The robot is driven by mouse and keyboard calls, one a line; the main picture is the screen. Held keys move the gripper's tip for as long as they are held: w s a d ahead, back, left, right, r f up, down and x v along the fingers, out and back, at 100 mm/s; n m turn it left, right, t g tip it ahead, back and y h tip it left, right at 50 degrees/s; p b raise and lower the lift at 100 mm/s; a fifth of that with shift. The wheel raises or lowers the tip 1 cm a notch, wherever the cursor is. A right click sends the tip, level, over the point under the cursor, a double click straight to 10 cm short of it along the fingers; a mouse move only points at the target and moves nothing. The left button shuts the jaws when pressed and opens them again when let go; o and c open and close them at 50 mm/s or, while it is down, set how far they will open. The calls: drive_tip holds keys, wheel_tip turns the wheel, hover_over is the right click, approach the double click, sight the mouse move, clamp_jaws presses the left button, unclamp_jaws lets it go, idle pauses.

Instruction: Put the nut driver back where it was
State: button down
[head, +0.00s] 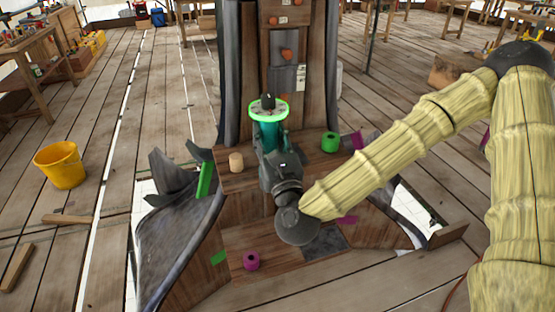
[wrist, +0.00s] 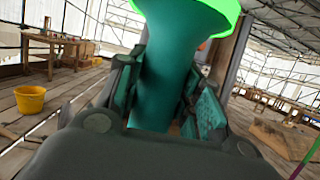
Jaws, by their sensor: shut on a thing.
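The nut driver, as I take it, is a teal cylinder (head: 267,134) that flares into a wide disc with a bright green rim and has a dark knob on top. It stands roughly upright. My gripper (head: 271,153) is shut on its lower part, coming from the near side. In the wrist view the teal shaft (wrist: 168,70) fills the space between the fingers of my gripper (wrist: 165,95), and the green rim is cut off at the top. Its lower end is hidden by my gripper, so I cannot tell whether it touches the wooden shelf (head: 305,172).
On the shelf are a tan cylinder (head: 236,162) and a green ring (head: 330,142). A magenta ring (head: 251,261) lies on the lower board. A tall wooden post (head: 285,60) rises behind the driver. A yellow bucket (head: 60,165) stands left on the open plank floor.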

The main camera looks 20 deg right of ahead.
drive_tip(key=w+d+f+p, duration=0.1)
drive_tip(key=w+d+f, duration=0.1)
drive_tip(key=w, duration=0.5)
drive_tip(key=w+d+f+p, duration=0.2)
drive_tip(key=w+d+f, duration=0.1)
drive_tip(key=w+d, duration=0.2)
drive_tip(key=shift+w, duration=1.25)
drive_tip(key=c, duration=1)
unclamp_jaws()
drive_tip(key=shift+f, duration=0.1)
drive_tip(key=shift+o, duration=0.2)
